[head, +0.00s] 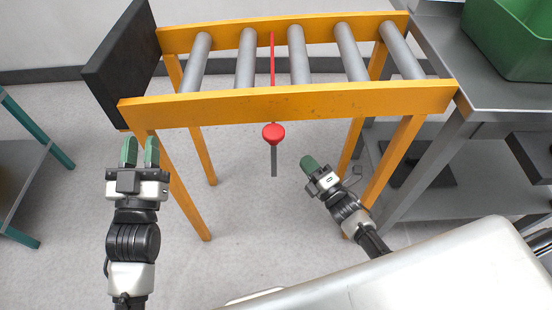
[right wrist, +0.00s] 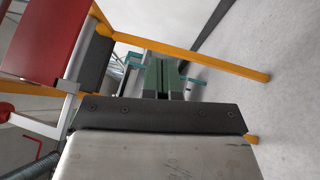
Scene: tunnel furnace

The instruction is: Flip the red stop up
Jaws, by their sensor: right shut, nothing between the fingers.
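The red stop shows in the head view as a thin red strip (head: 272,60) between the rollers. A round red knob (head: 274,133) sits in front of the orange front rail, with a grey bar below it. In the right wrist view a red panel (right wrist: 42,38) fills the upper left, and part of a red knob (right wrist: 8,112) shows at the left edge. My right gripper (head: 309,165) is shut and empty, to the right of and slightly below the knob, apart from it. My left gripper (head: 140,152) is open and empty, well left of the knob, near the left front leg.
The orange roller conveyor (head: 290,103) stands ahead, with a dark panel (head: 122,62) at its left end. A grey table (head: 455,60) with a green bin (head: 512,38) is on the right. A teal-framed shelf (head: 22,170) is at left. The floor between my arms is clear.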

